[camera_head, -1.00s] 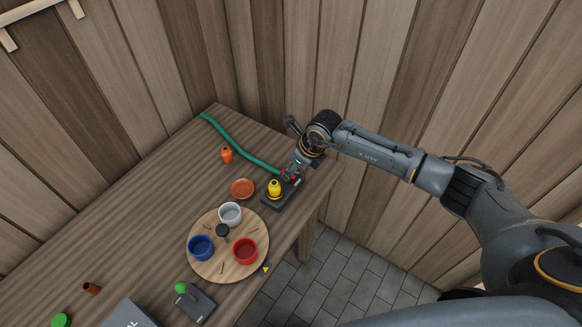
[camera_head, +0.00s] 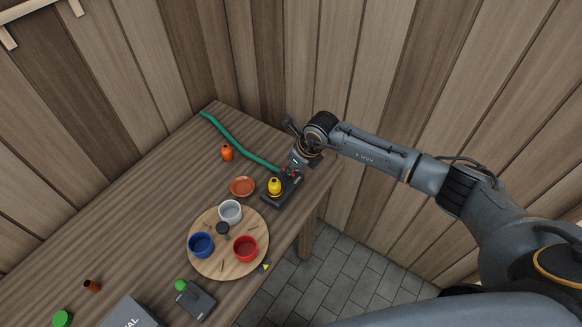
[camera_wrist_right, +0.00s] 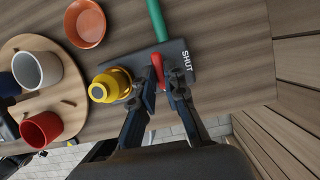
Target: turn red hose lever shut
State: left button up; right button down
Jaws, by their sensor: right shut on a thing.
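The red lever (camera_wrist_right: 157,66) sits on a dark base plate (camera_wrist_right: 136,62) on the workbench, where the green hose (camera_wrist_right: 157,18) meets it. My right gripper (camera_wrist_right: 162,80) is shut on the red lever, one finger on each side of it. In the wrist view the word SHUT is printed on the plate just right of the fingers. In the head view my right gripper (camera_head: 290,172) reaches down at the plate from the right and hides most of the lever. My left gripper is not in view.
A yellow rounded object (camera_head: 274,187) stands on the plate close beside the gripper. An orange dish (camera_head: 242,187) lies nearby. A round wooden board (camera_head: 228,269) carries white, blue and red cups. A plank wall rises behind the bench.

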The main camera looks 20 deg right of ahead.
jog(key=m, duration=0.1)
jog(key=m+h, duration=0.1)
jog(key=m, duration=0.1)
jog(key=shift+a+t, duration=0.2)
jog(key=shift+t, duration=0.1)
jog(key=m+b, duration=0.1)
jog(key=m, duration=0.1)
jog(key=m+h, duration=0.1)
jog(key=shift+a+f+m+h+b, duration=0.1)
jog(key=shift+a+m+h+b, duration=0.1)
jog(key=shift+m+h+b, duration=0.15)
jog(key=m+h+b, duration=0.1)
jog(key=m+b, duration=0.1)
jog(key=m+h+b, duration=0.1)
jog(key=m, duration=0.2)
jog(key=shift+a+m+b, duration=0.2)
jog(key=shift+m+b, duration=0.05)
jog(key=shift+b, duration=0.1)
jog(key=m+h+b, duration=0.1)
jog(key=m+b, duration=0.1)
jog(key=m, duration=0.1)
jog(key=shift+w+a, duration=0.1)
jog(key=shift+m+g+h+b, duration=0.35)
jog(key=shift+m+g+b, duration=0.35)
jog(key=shift+m, duration=0.6)
jog(key=c, duration=1.4)
grip_release()
